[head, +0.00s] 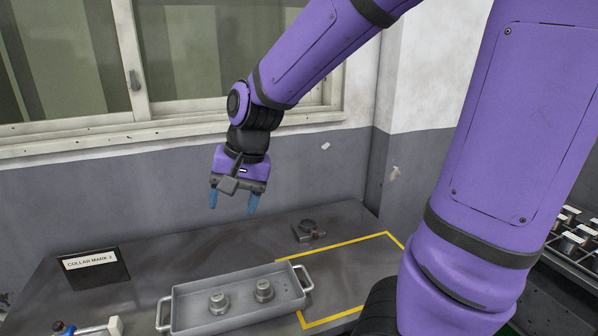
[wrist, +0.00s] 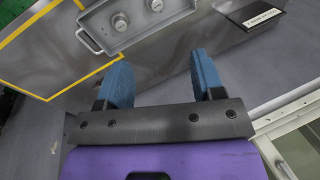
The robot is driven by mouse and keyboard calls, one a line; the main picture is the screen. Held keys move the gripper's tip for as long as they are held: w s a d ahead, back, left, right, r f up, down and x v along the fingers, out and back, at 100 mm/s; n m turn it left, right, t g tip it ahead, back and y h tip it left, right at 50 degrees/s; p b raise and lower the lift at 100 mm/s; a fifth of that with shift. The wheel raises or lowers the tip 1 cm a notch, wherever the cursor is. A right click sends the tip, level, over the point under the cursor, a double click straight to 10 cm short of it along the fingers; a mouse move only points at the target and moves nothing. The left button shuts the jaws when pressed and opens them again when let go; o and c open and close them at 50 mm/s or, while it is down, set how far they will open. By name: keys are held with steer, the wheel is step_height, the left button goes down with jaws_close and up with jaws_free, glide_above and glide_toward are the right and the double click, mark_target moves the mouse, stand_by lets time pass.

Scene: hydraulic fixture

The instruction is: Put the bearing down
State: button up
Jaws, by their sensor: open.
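My gripper (head: 233,203) is open, with its blue fingers apart and nothing between them. It hangs above the back of the table, clear of the surface; its fingers also show in the wrist view (wrist: 163,70). Two short metal cylindrical parts, a left one (head: 218,303) and a right one (head: 264,291), stand upright in a grey tray (head: 178,312). I cannot tell whether either is the bearing. Both parts also show in the wrist view, one (wrist: 120,22) nearer my gripper's side and one (wrist: 155,5) at the top edge.
A small dark metal fixture (head: 309,231) sits behind the tray. A yellow outline (head: 352,316) marks mostly bare table to the right. A black sign reading COLLAR MARK 2 (head: 93,268) stands at left, near a blue-and-white tool (head: 92,328). A rack of several parts (head: 572,243) is far right.

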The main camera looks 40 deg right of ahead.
steer(key=s+d+r+n+t+h, duration=0.2)
steer(key=s+r+n, duration=0.4)
steer(key=s+r, duration=0.3)
steer(key=s+d+t, duration=0.1)
steer(key=s+d, duration=0.1)
steer(key=s, duration=0.2)
steer(key=shift+s+n+h, duration=0.3)
steer(key=shift+s, duration=0.05)
